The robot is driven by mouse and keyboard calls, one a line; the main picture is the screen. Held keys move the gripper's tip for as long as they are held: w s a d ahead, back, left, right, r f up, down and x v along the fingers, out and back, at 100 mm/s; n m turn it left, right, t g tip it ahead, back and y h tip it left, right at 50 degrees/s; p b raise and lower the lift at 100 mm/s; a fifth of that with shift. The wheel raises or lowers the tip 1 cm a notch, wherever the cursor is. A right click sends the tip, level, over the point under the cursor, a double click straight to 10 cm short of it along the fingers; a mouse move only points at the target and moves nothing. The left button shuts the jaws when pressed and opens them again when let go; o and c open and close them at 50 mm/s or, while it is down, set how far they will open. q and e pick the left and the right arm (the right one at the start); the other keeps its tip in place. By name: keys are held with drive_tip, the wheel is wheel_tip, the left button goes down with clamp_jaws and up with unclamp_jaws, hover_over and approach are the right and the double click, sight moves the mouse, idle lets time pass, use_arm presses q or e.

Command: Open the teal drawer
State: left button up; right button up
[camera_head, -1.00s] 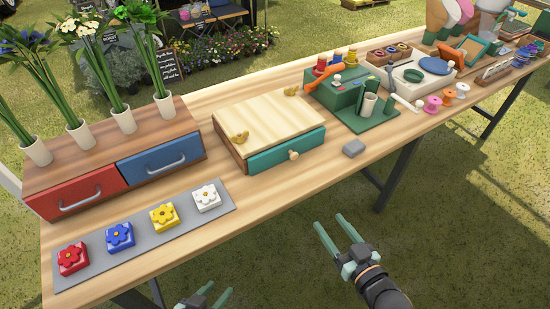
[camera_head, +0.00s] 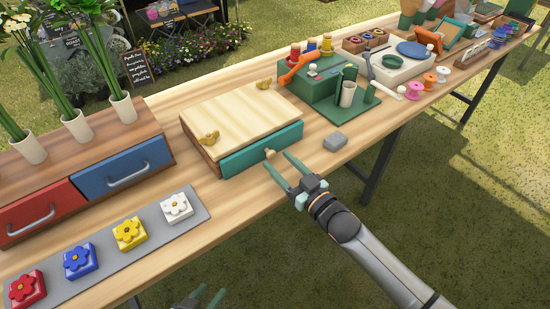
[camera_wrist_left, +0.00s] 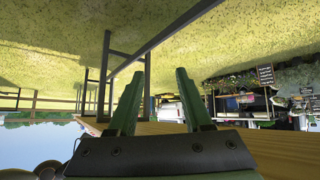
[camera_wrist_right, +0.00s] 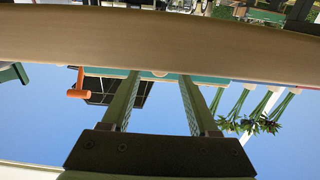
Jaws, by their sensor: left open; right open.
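The teal drawer (camera_head: 245,156) is in a low wooden box (camera_head: 232,113) on the table, and its front looks flush with the box. A round wooden knob (camera_head: 270,154) sits at the middle of the drawer front. My right gripper (camera_head: 276,163) is open, its two fingertips close to the knob, one on each side in the head view; I cannot tell whether they touch it. The teal front also shows as a strip in the right wrist view (camera_wrist_right: 205,79). My left gripper (camera_head: 207,294) is open and empty, low at the bottom edge of the head view, off the table.
A red drawer (camera_head: 38,212) and a blue drawer (camera_head: 122,171) stand at the left, with flower vases above. A grey mat (camera_head: 105,236) holds flower blocks. A small grey block (camera_head: 335,141) lies right of the teal drawer, near a green stand (camera_head: 350,110).

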drive_tip(key=shift+x, duration=1.3)
drive_tip(key=shift+c, duration=0.2)
clamp_jaws()
idle(0.4)
